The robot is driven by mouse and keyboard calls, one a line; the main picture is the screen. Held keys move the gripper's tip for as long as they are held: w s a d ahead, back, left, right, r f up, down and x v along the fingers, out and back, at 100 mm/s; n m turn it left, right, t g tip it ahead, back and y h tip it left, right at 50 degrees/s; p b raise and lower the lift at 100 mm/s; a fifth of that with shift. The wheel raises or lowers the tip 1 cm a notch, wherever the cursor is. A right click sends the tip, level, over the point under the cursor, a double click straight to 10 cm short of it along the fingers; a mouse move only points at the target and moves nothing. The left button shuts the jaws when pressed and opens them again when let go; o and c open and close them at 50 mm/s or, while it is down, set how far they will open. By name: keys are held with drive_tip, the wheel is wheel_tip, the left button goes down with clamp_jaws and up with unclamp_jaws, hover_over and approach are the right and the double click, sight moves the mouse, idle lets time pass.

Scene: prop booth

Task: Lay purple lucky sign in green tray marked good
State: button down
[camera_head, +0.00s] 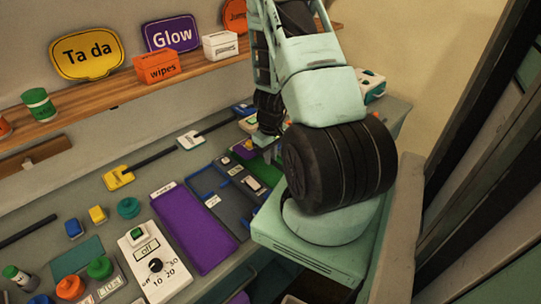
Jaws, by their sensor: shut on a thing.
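My gripper (266,140) is low over the far right of the bench, partly hidden behind my own arm. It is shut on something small. A small purple piece (243,150) shows just left of the fingers and looks like the purple lucky sign, but its lettering cannot be read. A green tray (269,171) lies on the bench just below the gripper in the picture, with its right part hidden by my arm. Its marking cannot be read. I cannot tell whether the purple piece touches the tray.
A dark tray with blue edges (215,185) and a purple tray (190,228) lie left of the green tray. A yellow sign (117,178) and a white sign (190,140) with black handles lie behind. A switch box (155,262) stands at front. A wooden shelf (110,94) runs above.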

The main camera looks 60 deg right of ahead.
drive_tip(key=shift+f+b, duration=0.45)
drive_tip(key=shift+f, duration=0.1)
drive_tip(key=shift+f+b, duration=1)
drive_tip(key=shift+b, duration=0.35)
idle(1.9)
idle(0.4)
drive_tip(key=c, duration=1.3)
unclamp_jaws()
drive_tip(key=shift+o, duration=0.6)
drive_tip(key=shift+r, duration=0.1)
drive_tip(key=shift+r+p, duration=3.05)
drive_tip(key=shift+r, duration=0.9)
